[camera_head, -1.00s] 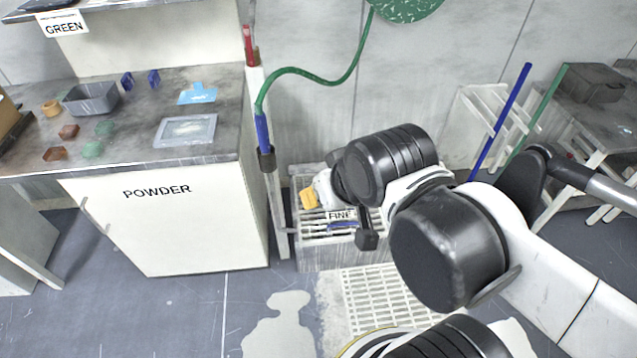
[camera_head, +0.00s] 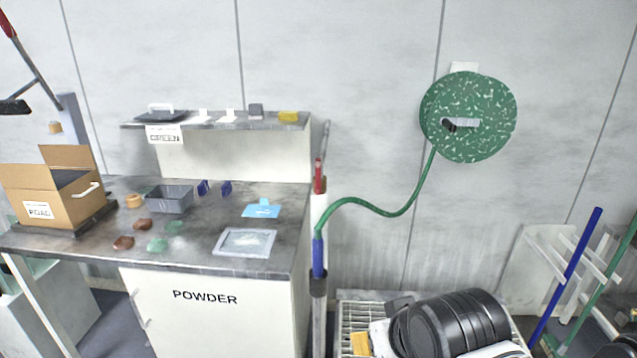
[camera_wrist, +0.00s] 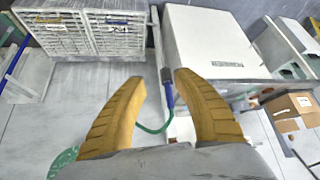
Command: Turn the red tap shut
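The red tap (camera_head: 319,177) is a narrow upright red lever on a pale post at the right end of the powder bench. A blue hose fitting (camera_head: 318,256) and a green hose (camera_head: 385,212) are just below it. I cannot make out the tap in the wrist view, where the blue fitting (camera_wrist: 169,95) shows beyond the fingers. My gripper (camera_wrist: 157,80) has two yellow fingers spread apart with nothing held. In the head view one yellow finger (camera_head: 360,343) shows low, right of the post and well below the tap, apart from it.
The powder bench (camera_head: 120,258) stands left of the post, with a grey tray (camera_head: 169,199) and small pieces on it. A green speckled hose reel (camera_head: 478,95) hangs on the wall. A white slatted crate (camera_head: 352,312) is beneath my arm. Blue and green poles lean at right.

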